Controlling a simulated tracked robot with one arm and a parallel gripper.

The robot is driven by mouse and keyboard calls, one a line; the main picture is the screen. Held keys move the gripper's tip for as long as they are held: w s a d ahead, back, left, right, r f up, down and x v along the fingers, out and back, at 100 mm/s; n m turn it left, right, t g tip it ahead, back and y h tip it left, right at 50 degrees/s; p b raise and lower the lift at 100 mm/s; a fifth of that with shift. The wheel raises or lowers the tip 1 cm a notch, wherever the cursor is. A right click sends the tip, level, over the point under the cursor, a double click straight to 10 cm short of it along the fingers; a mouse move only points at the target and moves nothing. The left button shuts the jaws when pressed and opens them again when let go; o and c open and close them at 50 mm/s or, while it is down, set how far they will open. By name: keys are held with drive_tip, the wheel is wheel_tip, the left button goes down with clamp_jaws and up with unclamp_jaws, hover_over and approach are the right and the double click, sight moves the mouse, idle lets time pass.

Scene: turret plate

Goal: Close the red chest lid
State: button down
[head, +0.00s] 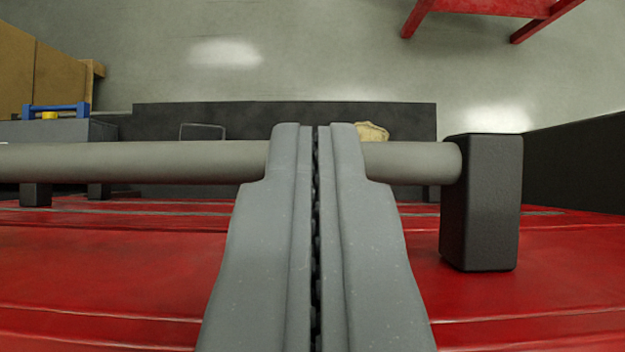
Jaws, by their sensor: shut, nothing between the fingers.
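The red chest lid (570,285) fills the lower part of the view as a broad, ribbed red surface. A grey round bar handle (130,162) runs across it on black posts, with a large post (481,203) at the right. My gripper (316,128) is shut and empty, with its two grey fingers pressed together. The fingers cross in front of the bar near the middle of the view and hide that stretch. I cannot tell whether they touch the bar. The lid's hinge and the chest body cannot be made out.
A dark panel (290,113) stands beyond the bar, with a thin wire loop and a beige lump (371,132) by it. A blue frame (56,108) sits on a grey block at left, near a brown panel (55,75). A dark wall (580,165) is at right; a red frame (480,8) is above.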

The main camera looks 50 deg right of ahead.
drive_tip(key=shift+d+f+b, duration=0.2)
drive_tip(key=shift+f+b, duration=0.2)
drive_tip(key=shift+f, duration=0.4)
drive_tip(key=shift+d+f+b, duration=0.15)
drive_tip(key=shift+f+b, duration=0.2)
drive_tip(key=shift+f, duration=0.6)
